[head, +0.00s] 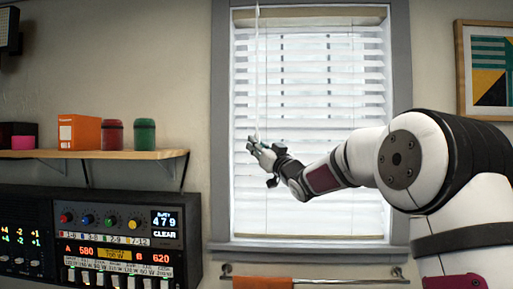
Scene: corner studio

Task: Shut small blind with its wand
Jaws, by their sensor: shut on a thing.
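The small blind (315,185) hangs inside a grey window frame in the head view. Its white slats show light gaps between them, and the window behind is partly visible through the upper slats. The thin pale wand (257,70) hangs down in front of the blind's left side. My gripper (256,144) is at the wand's lower part, shut on it. The fingers hide the gripped part of the wand. My arm reaches in from the right, across the front of the blind.
A wooden shelf (95,154) at left holds an orange box (79,132), a red canister (112,134) and a green canister (144,135). Below it is a control panel (110,235). An orange towel (262,283) hangs on a rail (340,279) under the window. A framed picture (490,70) hangs at right.

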